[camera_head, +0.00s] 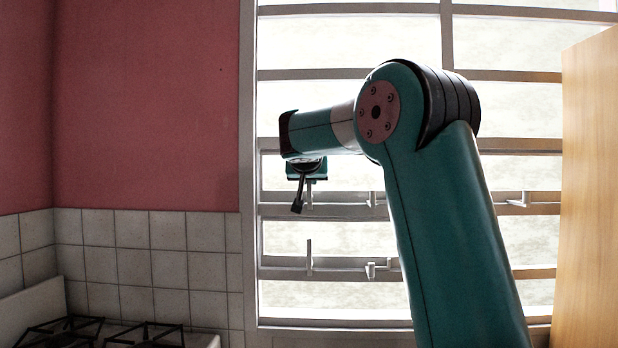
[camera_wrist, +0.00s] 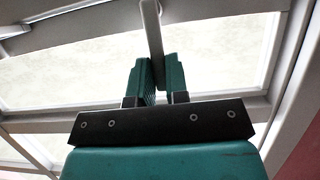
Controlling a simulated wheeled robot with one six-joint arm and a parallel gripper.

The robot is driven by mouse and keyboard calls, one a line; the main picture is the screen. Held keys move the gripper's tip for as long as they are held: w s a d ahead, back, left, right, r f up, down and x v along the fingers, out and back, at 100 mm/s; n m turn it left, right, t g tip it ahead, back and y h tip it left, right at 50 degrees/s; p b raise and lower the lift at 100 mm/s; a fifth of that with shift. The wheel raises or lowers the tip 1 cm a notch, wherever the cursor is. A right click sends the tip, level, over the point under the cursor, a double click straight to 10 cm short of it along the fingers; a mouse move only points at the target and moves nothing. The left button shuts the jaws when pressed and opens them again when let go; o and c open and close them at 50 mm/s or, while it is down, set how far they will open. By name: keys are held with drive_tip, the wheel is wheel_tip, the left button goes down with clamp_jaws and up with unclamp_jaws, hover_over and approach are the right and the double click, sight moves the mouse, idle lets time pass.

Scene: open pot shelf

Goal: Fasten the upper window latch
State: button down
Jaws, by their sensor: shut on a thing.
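The upper window latch is a slim grey lever (camera_head: 310,192) on the upper rail of the window, partly hidden behind my gripper in the head view. My gripper (camera_head: 299,196) points down in front of it. In the wrist view, the grey lever (camera_wrist: 152,28) runs down between the two green finger pads of my gripper (camera_wrist: 161,75), which are shut on it. A lower latch lever (camera_head: 309,256) stands upright on the rail below, apart from my gripper.
Small grey catches sit on the upper rail (camera_head: 372,199) and the lower rail (camera_head: 370,270), right of the levers. A stove with black grates (camera_head: 60,333) is at the lower left. A wooden panel (camera_head: 588,190) bounds the right side.

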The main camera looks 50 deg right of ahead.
drive_tip(key=shift+f, duration=0.15)
drive_tip(key=c, duration=1.1)
unclamp_jaws()
drive_tip(key=b+v, duration=0.3)
drive_tip(key=v, duration=1.4)
drive_tip(key=shift+s+a+r, duration=0.1)
drive_tip(key=shift+a+r, duration=0.1)
drive_tip(key=shift+r, duration=0.05)
